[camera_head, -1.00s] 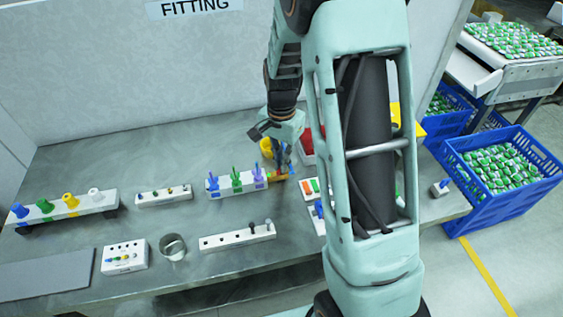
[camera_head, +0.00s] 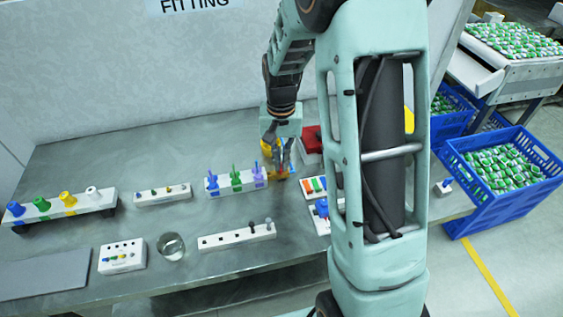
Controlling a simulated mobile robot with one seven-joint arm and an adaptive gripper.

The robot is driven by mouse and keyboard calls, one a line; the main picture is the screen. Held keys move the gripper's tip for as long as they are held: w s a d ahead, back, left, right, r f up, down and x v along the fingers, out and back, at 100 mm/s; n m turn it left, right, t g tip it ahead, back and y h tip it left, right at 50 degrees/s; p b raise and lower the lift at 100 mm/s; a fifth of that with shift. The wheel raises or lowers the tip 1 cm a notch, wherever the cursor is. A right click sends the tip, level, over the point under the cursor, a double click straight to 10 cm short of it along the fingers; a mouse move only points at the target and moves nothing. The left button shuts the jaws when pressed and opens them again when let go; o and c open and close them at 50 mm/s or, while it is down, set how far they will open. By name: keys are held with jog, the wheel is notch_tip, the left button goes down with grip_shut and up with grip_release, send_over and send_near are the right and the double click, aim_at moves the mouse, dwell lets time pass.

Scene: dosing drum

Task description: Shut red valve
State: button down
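My gripper (camera_head: 280,150) points down over the back middle of the bench, at the right end of a white block with blue, green and purple valve-like pieces (camera_head: 236,180). Small yellow, orange and blue parts (camera_head: 279,172) show at and just below the fingertips, partly covered by them. I cannot make out a red valve there, nor whether the fingers touch anything. A red box-like thing (camera_head: 312,141) stands just right of the gripper, partly hidden by my arm. The finger opening is too small to judge.
The grey bench (camera_head: 120,218) also carries a rack with coloured cones (camera_head: 66,203), a white block with pegs (camera_head: 236,237) and a metal cup (camera_head: 171,246). My arm hides part of the bench's right side. A blue crate (camera_head: 505,185) stands right of it.

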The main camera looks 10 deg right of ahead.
jog(key=shift+n, duration=1.6)
jog(key=c, duration=2.2)
grip_release()
jog(key=shift+o, duration=0.2)
jog(key=shift+r, duration=0.1)
notch_tip(320, 180, up, 12)
